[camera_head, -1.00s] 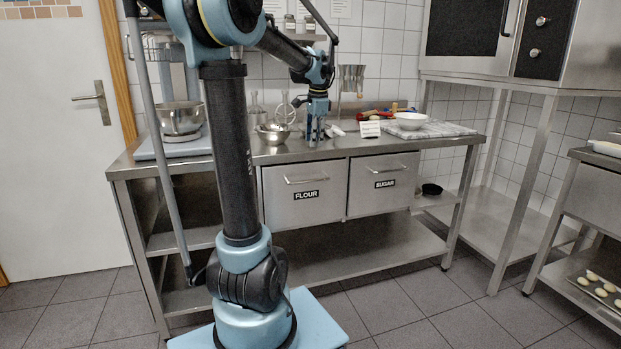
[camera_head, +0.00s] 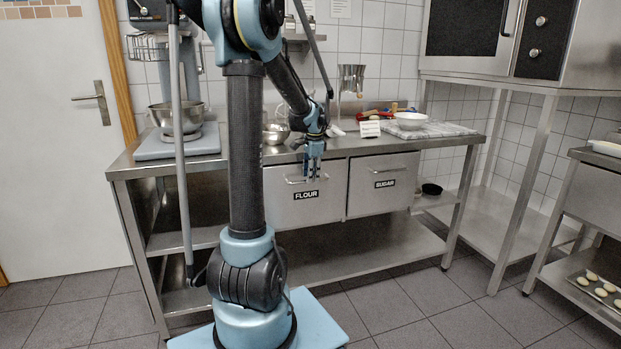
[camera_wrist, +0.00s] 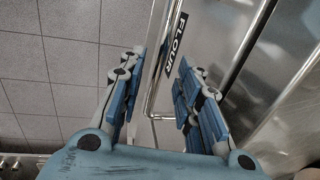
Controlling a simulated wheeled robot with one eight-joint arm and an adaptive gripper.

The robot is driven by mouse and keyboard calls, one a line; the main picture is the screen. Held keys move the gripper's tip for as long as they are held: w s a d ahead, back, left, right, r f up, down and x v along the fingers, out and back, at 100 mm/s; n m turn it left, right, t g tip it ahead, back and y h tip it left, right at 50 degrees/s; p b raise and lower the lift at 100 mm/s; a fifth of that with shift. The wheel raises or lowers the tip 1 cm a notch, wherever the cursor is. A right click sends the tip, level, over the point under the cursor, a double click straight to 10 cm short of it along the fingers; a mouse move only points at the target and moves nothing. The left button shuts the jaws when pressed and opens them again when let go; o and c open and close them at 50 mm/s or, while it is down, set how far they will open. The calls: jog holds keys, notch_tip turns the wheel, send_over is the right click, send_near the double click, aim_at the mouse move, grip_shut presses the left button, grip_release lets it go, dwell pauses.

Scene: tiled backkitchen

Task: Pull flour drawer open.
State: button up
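The flour drawer (camera_head: 282,212) has a steel front with a black FLOUR label (camera_head: 306,195) and a bar handle (camera_head: 288,181). Its front looks level with the sugar drawer (camera_head: 383,196) beside it, so it appears shut. My gripper (camera_head: 313,176) points down in front of the upper right part of the flour drawer, at the right end of the handle. In the wrist view my gripper (camera_wrist: 161,88) is open, with its fingers apart. The handle (camera_wrist: 150,103) shows in the gap between them, and no finger visibly clamps it. In the head view my gripper hides the handle's right end.
The worktop (camera_head: 345,146) above the drawers holds a metal bowl (camera_head: 276,133), a white bowl (camera_head: 410,121) and a small card (camera_head: 370,129). A lower shelf (camera_head: 350,250) runs beneath. The tiled floor (camera_head: 430,320) in front is clear.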

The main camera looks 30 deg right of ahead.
jog(key=shift+w+f, duration=0.1)
jog(key=shift+f, duration=0.5)
